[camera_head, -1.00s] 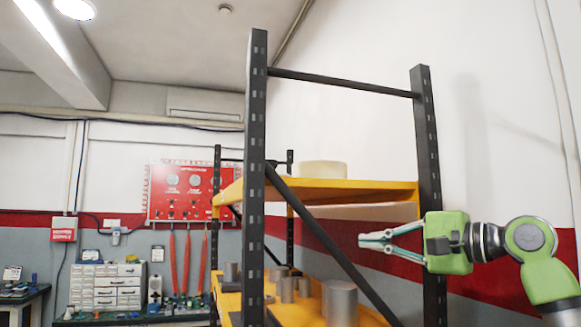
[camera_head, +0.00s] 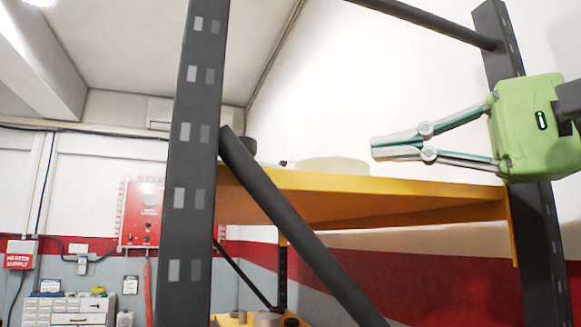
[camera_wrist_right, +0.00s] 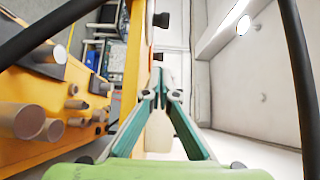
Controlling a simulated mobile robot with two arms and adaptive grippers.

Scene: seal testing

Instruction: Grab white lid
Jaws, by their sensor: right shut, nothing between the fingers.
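A low, round, cream-white thing, likely the white lid (camera_head: 335,164), rests on top of the yellow upper shelf (camera_head: 400,187). Only its upper part shows over the shelf's edge. In the right wrist view a pale shape (camera_wrist_right: 160,132) shows behind my fingers, likely the same lid. My right gripper (camera_head: 378,149) points left at about the shelf top's height, just right of the lid in the picture. Its fingertips are together with nothing between them; they also show in the right wrist view (camera_wrist_right: 160,84). Whether they touch the lid I cannot tell. My left gripper is not in view.
A dark rack post (camera_head: 190,160) and a diagonal brace (camera_head: 290,225) stand in front of the shelf. Another post (camera_head: 545,250) is behind my right gripper. A small dark object (camera_head: 250,145) is on the shelf. Several grey cylinders (camera_wrist_right: 45,130) stand on the lower shelf.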

